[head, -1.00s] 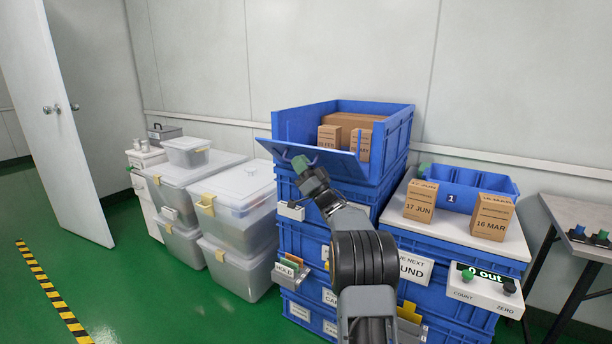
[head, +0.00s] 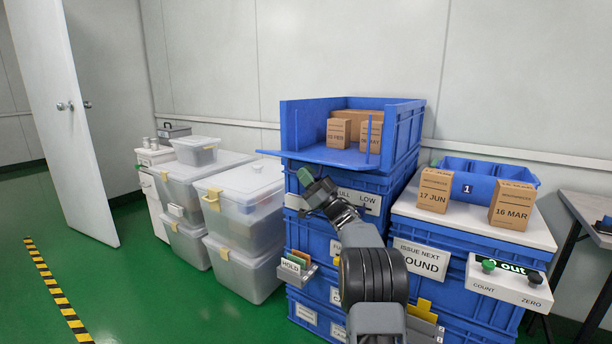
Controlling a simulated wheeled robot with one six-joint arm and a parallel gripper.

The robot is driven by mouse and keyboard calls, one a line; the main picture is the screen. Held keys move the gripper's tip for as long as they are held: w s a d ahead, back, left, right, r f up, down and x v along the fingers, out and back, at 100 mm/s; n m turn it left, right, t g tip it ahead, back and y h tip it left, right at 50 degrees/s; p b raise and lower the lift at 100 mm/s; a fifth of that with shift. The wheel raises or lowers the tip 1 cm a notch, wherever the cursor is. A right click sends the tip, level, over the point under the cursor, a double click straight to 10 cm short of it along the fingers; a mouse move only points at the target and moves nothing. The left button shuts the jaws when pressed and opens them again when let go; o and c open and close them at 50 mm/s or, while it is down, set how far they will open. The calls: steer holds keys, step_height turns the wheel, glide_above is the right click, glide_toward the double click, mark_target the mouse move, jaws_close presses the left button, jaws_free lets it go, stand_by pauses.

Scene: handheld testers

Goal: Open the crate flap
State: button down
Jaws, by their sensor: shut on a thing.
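The blue crate (head: 412,125) sits on top of a stack of blue crates. Its front flap (head: 318,153) is folded down, nearly level, and leans out over the crate below. The crate's front is open, and brown boxes (head: 339,132) show inside. My gripper (head: 309,182) is in front of the stack, just below the flap's front edge. I cannot tell whether this piece is joined to the flap. The arm hides part of the crates below.
Clear lidded boxes (head: 243,195) stand on the left. On the right, a white-topped stack bears two cartons (head: 433,190) and a blue bin (head: 487,170). A card holder marked HOLD (head: 291,266) juts out from the stack. The green floor (head: 150,285) at front left is clear.

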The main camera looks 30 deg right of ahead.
stand_by(0.3)
steer(key=c, duration=1.4)
jaws_free()
steer(key=shift+f, duration=0.1)
steer(key=p+v, duration=0.2)
steer(key=v, duration=1.1)
steer(key=shift+s+d+f, duration=0.1)
steer(key=shift+s+f, duration=0.1)
steer(key=shift+f, duration=0.05)
